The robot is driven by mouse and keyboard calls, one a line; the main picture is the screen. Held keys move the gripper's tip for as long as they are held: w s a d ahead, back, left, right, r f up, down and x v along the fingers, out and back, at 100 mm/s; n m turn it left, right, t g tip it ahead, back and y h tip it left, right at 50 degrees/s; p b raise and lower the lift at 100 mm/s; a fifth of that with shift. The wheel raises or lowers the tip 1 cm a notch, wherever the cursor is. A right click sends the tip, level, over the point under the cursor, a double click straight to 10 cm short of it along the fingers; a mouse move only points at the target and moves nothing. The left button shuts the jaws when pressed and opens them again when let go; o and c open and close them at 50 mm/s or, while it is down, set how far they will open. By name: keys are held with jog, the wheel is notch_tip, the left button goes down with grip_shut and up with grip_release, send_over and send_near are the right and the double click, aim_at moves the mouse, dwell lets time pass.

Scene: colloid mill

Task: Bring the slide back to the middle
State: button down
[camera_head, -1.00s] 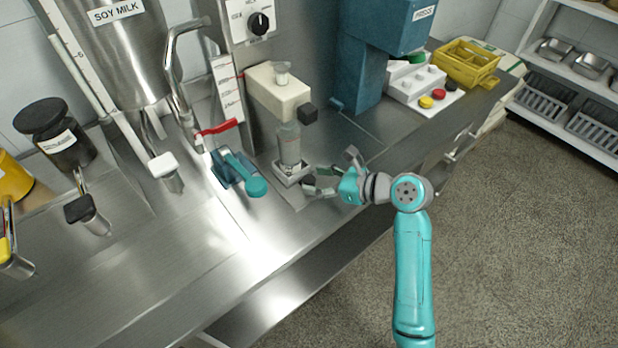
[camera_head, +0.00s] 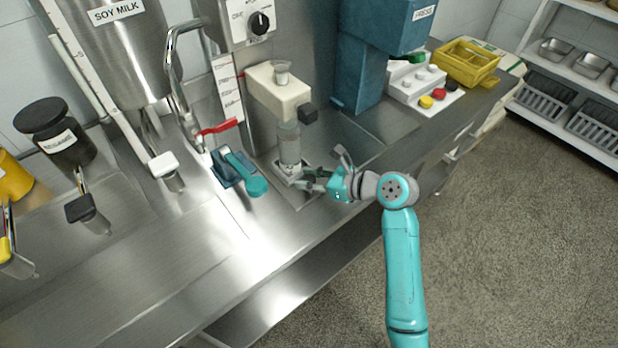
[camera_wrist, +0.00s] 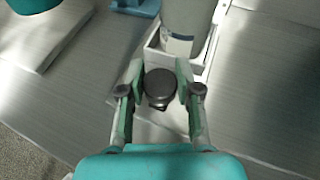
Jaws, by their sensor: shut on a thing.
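The slide is a small pale square tray (camera_head: 284,172) at the foot of the mill, with a dark round knob (camera_wrist: 160,84) on its near side in the wrist view. A grey-green bottle (camera_head: 289,148) stands upright in the tray, under the cream mill head (camera_head: 280,95). It also shows at the top of the wrist view (camera_wrist: 182,40). My gripper (camera_head: 312,180) reaches in from the right, low over the counter. In the wrist view its fingers (camera_wrist: 159,90) are shut on the knob, one on each side. The tray's track beneath is partly hidden.
A teal lever (camera_head: 240,172) stands just left of the tray. A red tap handle (camera_head: 219,127) is behind it. The blue press (camera_head: 360,60) and a white button box (camera_head: 415,85) stand at the back right. The front counter is clear.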

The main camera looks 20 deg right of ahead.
jog(key=w+d, duration=0.1)
jog(key=d, duration=0.4)
jog(key=w+d, duration=0.2)
jog(key=d, duration=0.4)
jog(key=w+d, duration=0.2)
jog(key=d, duration=0.4)
jog(key=shift+w, duration=0.25)
jog(key=shift+d, duration=0.1)
jog(key=c, duration=0.8)
grip_release()
jog(key=shift+o, duration=0.2)
jog(key=v, duration=1.2)
